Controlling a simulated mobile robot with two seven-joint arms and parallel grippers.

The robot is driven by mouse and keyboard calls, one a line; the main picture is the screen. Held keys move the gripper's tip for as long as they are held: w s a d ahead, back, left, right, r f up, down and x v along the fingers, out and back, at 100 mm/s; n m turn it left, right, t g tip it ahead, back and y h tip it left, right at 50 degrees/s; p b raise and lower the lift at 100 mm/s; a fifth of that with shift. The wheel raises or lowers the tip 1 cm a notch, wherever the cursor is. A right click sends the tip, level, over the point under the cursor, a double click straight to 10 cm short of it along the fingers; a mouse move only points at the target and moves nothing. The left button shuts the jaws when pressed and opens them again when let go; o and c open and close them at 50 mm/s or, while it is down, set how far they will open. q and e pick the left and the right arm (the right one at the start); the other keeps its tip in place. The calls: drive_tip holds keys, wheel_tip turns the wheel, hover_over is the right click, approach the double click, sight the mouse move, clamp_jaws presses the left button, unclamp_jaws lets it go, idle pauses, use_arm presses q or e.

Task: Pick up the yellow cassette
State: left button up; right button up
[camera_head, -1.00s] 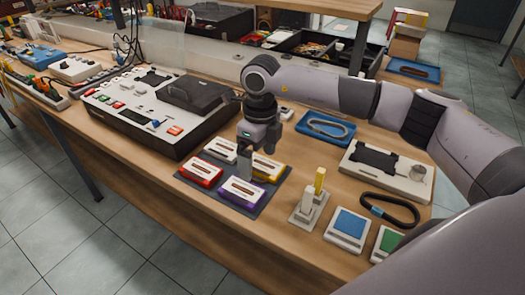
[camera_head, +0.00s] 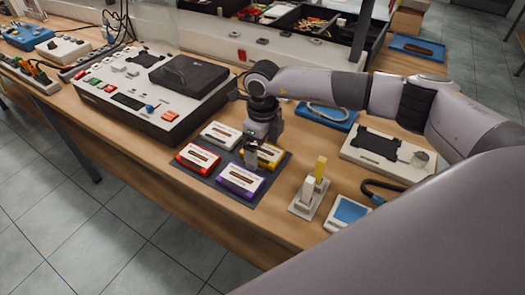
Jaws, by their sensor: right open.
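The yellow cassette (camera_head: 271,157) lies at the right corner of a dark mat (camera_head: 222,181) on the wooden bench. My right gripper (camera_head: 251,159) points down over its left end, with the fingers low and hiding that end. The fingers are open; I cannot tell whether they touch the cassette. A white cassette (camera_head: 219,136), a red cassette (camera_head: 198,158) and a purple cassette (camera_head: 241,181) lie on the same mat. My left gripper is not in view.
A large tape deck (camera_head: 150,95) stands left of the mat. A stand with upright yellow and white pieces (camera_head: 309,190) is on the right, near a blue-topped block (camera_head: 348,213). A blue tray (camera_head: 327,115) and a white device (camera_head: 385,155) lie behind.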

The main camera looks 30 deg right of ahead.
drive_tip(key=c, duration=1.1)
drive_tip(key=shift+c, duration=0.2)
